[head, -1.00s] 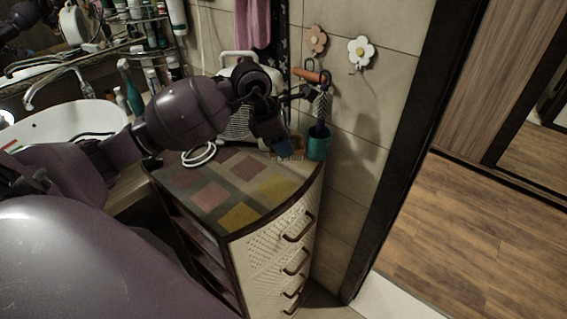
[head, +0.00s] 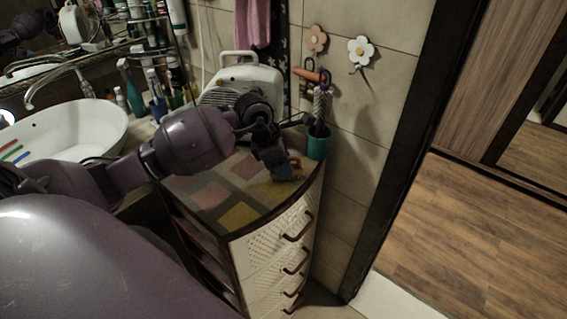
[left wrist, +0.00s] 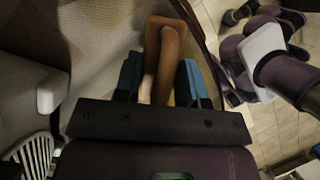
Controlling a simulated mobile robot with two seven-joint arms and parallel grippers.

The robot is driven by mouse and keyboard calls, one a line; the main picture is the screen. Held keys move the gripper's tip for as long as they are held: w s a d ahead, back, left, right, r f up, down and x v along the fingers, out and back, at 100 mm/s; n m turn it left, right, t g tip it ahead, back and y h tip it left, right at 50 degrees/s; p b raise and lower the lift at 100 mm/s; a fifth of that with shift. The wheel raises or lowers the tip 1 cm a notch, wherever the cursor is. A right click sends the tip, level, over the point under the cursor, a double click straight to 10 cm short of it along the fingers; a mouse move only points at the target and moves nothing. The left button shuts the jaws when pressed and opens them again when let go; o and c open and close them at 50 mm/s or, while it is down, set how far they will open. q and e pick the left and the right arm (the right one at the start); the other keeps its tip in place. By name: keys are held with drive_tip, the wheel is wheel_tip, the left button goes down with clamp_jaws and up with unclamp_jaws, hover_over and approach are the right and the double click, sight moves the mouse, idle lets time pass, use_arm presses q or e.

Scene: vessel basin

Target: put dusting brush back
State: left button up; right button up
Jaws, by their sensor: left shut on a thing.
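The dusting brush shows as a brown wooden piece (left wrist: 168,50) between the blue fingers of my left gripper (left wrist: 160,82) in the left wrist view. My left gripper is shut on it. In the head view my left gripper (head: 284,172) is low over the far right part of the cabinet top, with the brown brush (head: 294,165) partly hidden by the fingers. I cannot tell whether the brush touches the top. My right gripper cannot be made out.
The checkered cabinet top (head: 215,195) is clear in front. A teal cup (head: 318,143) holding a bristly item stands just right of my left gripper. A white heater (head: 240,80) stands behind. Flower hooks (head: 361,51) are on the wall; a basin (head: 70,130) is at left.

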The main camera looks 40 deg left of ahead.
use_arm(q)
drive_tip(key=o, duration=0.8)
drive_tip(key=shift+o, duration=0.9)
drive_tip(key=shift+r, duration=0.1)
drive_tip(key=v, duration=1.2)
use_arm(e)
drive_tip(key=shift+w+a, duration=0.1)
drive_tip(key=shift+w, duration=0.45)
use_arm(q)
drive_tip(key=shift+d, duration=0.1)
use_arm(e)
drive_tip(key=shift+s, duration=0.1)
